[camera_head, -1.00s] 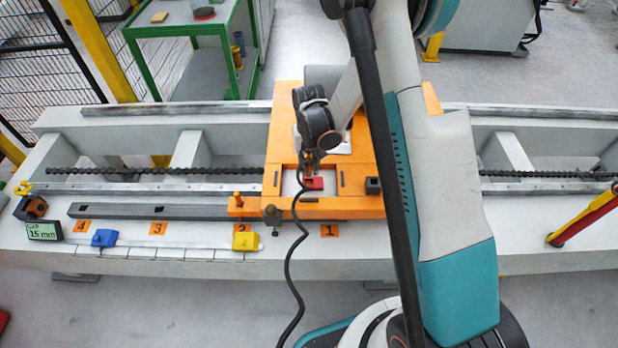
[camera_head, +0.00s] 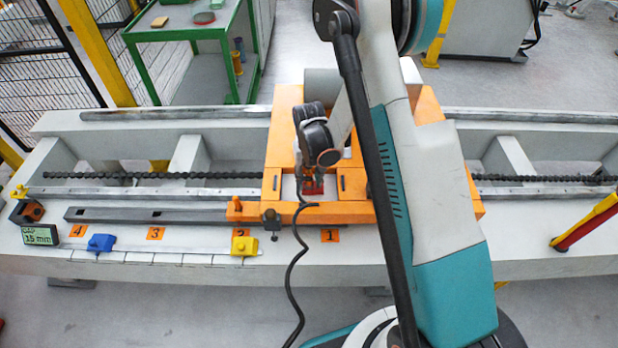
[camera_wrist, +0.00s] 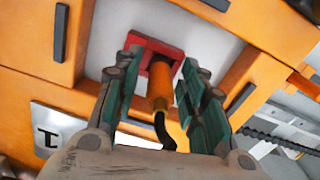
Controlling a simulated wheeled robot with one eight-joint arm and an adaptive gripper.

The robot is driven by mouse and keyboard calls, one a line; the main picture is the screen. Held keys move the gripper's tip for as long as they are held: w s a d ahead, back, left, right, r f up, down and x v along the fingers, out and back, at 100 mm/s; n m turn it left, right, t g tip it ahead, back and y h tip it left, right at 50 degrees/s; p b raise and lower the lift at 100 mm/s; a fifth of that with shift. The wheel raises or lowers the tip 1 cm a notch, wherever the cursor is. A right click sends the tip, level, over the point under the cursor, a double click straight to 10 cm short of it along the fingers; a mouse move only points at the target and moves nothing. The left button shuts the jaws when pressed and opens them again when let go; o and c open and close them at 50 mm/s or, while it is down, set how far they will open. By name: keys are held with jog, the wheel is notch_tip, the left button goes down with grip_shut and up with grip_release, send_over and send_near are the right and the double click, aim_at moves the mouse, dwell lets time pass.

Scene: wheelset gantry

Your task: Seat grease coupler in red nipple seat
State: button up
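The red nipple seat (camera_wrist: 138,41) is a red square block on a pale plate framed by orange parts in the wrist view. It also shows in the head view (camera_head: 313,188), partly hidden by my gripper. The grease coupler (camera_wrist: 158,85) is an orange cylinder with a black hose (camera_wrist: 164,132) at its near end. Its far end meets the red seat; how deep it sits is hidden. My gripper (camera_wrist: 161,60) has its teal-padded fingers on both sides of the coupler. A gap shows on the left and a narrower one on the right, so it is open.
The orange carriage (camera_head: 350,211) frames the seat on the grey gantry beam (camera_head: 190,262). The hose (camera_head: 290,275) hangs over the beam's front. Blue (camera_head: 101,243) and yellow (camera_head: 244,246) blocks stand at left. A red-yellow bar (camera_head: 585,222) is at right.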

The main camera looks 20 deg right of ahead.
notch_tip(320, 180, up, 13)
jog(key=p, duration=0.5)
jog(key=shift+f, duration=0.2)
jog(key=s+r+t, duration=0.2)
jog(key=s+r, duration=0.2)
jog(key=r, duration=0.5)
jog(key=s+r+t, duration=0.1)
jog(key=s+r, duration=0.3)
jog(key=r, duration=0.5)
jog(key=s+r+t, duration=0.2)
jog(key=s+r, duration=0.2)
jog(key=s, duration=0.3)
jog(key=s+r+n+t, duration=0.1)
jog(key=s+r, duration=0.3)
jog(key=s, duration=0.4)
jog(key=shift+n+t, duration=0.3)
jog(key=shift+t, duration=0.3)
jog(key=shift+c, duration=0.6)
jog(key=shift+a, duration=0.1)
